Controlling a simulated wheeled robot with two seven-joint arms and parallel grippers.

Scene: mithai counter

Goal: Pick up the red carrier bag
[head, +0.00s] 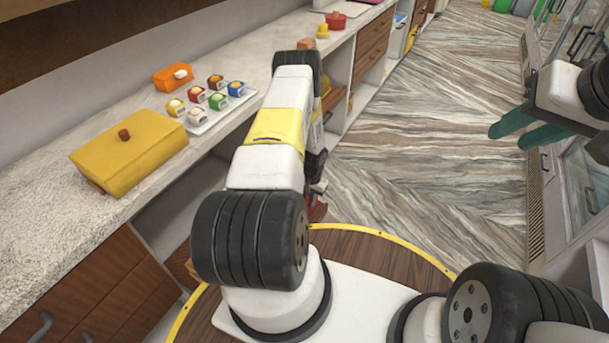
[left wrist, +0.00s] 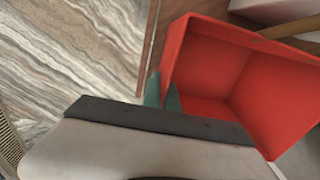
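The red carrier bag (left wrist: 205,60) looks like an open-topped red box in the left wrist view, its inside visible. My left gripper's teal fingertips (left wrist: 163,92) are at the bag's left wall, one on the outer side and one on the inner side. Whether they press on the wall cannot be told. In the head view my left gripper is mostly hidden by my arm. My right gripper (head: 526,128) is open and empty at the right, its two green fingers apart.
A counter (head: 40,165) along the left bears a yellow box (head: 128,152), an orange box (head: 172,77) and a tray (head: 225,113) of small coloured sweets. Shelves and drawers lie beneath it. Open marble-patterned floor (head: 430,130) runs ahead. A glass case stands at the right.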

